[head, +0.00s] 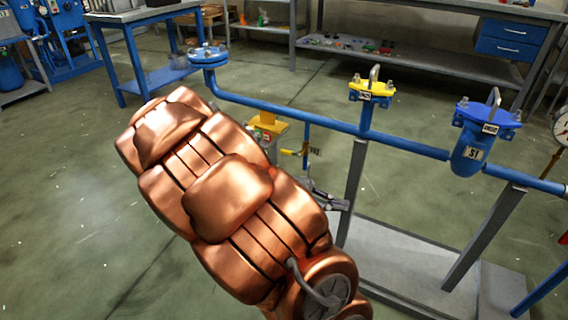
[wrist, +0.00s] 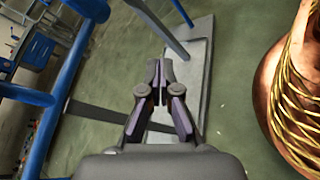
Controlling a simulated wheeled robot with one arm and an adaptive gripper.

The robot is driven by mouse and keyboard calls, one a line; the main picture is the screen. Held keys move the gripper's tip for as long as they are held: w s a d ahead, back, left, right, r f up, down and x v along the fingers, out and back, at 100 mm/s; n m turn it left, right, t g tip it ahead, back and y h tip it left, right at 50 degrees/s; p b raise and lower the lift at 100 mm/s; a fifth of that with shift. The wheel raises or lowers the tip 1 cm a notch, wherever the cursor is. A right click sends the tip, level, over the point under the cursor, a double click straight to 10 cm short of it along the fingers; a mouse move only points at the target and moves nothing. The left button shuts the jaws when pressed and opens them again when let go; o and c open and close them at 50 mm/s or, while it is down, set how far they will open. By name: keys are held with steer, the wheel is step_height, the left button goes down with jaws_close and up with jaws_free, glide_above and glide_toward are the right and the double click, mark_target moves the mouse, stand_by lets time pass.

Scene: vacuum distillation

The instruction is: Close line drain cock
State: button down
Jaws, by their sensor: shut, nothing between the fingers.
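A small cock with a yellow lever (head: 291,152) sits on a thin blue drop pipe (head: 306,132) below the long blue line in the head view, with a dark tag beside it. The lever looks roughly level and points left; its exact setting is too small to tell. My gripper (head: 340,204) shows at the right of my arm, lower than the cock and to its right in the picture. In the wrist view my gripper (wrist: 160,88) has its fingertips together with nothing between them. I cannot make out the cock in the wrist view.
Grey posts (head: 353,190) stand on a pale base plate (head: 410,262). A yellow-topped unit (head: 268,127) is partly hidden by my arm. Open floor lies left.

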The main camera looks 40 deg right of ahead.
steer(key=w+d+n+h, duration=0.4)
steer(key=w+d+h, duration=0.1)
steer(key=w+d, duration=0.2)
steer(key=n+t+h+b, duration=0.4)
steer(key=n+t+b, duration=0.1)
steer(key=n+t, duration=1.25)
glide_toward(290, 153)
steer(key=w+d+f, duration=0.4)
steer(key=d+f, duration=0.1)
steer(key=d, duration=0.2)
steer(key=shift+w+d+r+g+b, duration=0.15)
steer(key=shift+r+b, duration=0.2)
steer(key=shift+r, duration=0.55)
steer(key=shift+w+a+r+g+b, duration=0.1)
steer(key=shift+r+b, duration=0.25)
steer(key=shift+r, duration=0.6)
steer(key=shift+r+h, duration=0.15)
steer(key=shift+h, duration=0.15)
